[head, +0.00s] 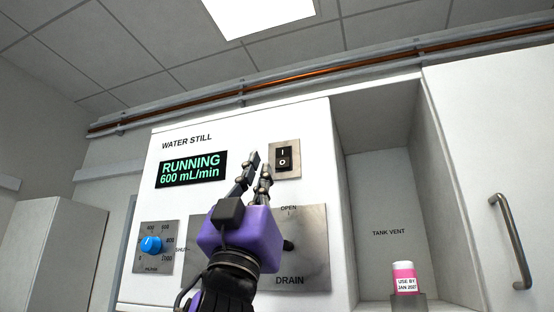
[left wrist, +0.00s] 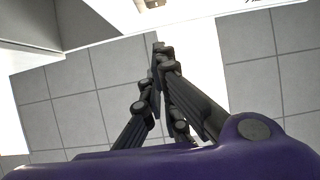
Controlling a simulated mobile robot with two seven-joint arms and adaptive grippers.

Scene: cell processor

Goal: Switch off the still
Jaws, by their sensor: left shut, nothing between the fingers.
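The water still (head: 230,120) is a white cabinet front. Its display (head: 191,169) reads "RUNNING 600 mL/min" in green. A black rocker switch (head: 284,158), marked I above and O below, sits on a metal plate right of the display. I cannot tell which half is pressed in. My left gripper (head: 260,163) is shut and empty, fingers pointing up, just left of the switch in the head view; contact cannot be made out. In the left wrist view the closed fingertips (left wrist: 160,50) point towards a small plate (left wrist: 151,4) cut off at the top edge.
A blue knob (head: 151,245) is at lower left. The drain plate (head: 314,260), with a dark handle, is partly hidden behind my gripper. On the right are an open tank-vent recess with a pink-and-white bottle (head: 404,277) and a cabinet door handle (head: 511,240).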

